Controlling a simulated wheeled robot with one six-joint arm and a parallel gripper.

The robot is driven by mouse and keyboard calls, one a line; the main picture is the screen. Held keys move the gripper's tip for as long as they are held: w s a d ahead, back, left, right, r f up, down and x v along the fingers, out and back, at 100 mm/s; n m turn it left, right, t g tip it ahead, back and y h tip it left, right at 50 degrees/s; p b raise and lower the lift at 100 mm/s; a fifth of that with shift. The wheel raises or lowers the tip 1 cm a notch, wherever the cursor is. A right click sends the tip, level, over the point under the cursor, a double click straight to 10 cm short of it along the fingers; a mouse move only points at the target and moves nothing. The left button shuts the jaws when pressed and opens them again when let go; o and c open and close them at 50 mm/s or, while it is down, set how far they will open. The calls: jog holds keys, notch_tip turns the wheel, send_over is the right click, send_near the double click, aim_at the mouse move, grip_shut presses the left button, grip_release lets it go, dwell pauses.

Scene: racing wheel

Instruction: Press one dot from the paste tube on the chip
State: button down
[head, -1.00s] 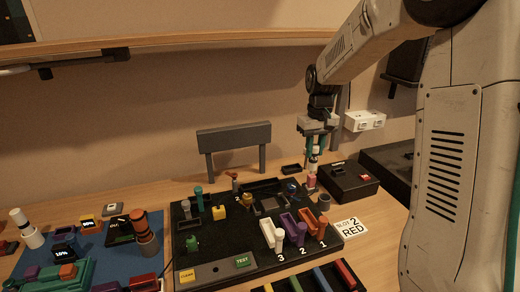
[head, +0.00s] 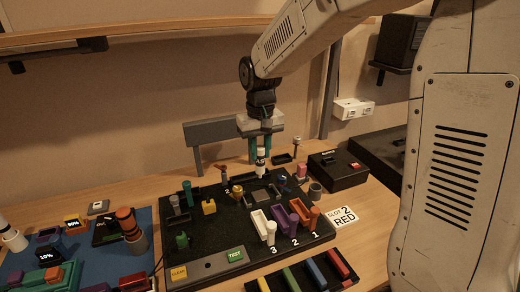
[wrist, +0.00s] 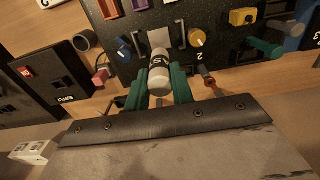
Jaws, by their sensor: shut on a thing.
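My gripper (head: 260,150) is shut on the paste tube (head: 261,163), a white tube with a dark label band. The tube hangs roughly upright over the back part of the black board (head: 215,240). In the wrist view the tube (wrist: 159,75) sits between the two green fingers (wrist: 158,88). A grey square (head: 262,195) in a dark frame on the board looks like the chip; it is in front of and below the tube. I cannot see a dot on it. The tube's tip is apart from the board as far as I can tell.
A pink block (head: 302,171) and a blue knob (head: 282,180) stand right of the tube.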

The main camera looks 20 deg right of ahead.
aim_at(261, 170)
jog(key=shift+f, duration=3.1)
jog(key=shift+f, duration=0.45)
jog(key=shift+r, duration=0.1)
jog(key=shift+r, duration=2.95)
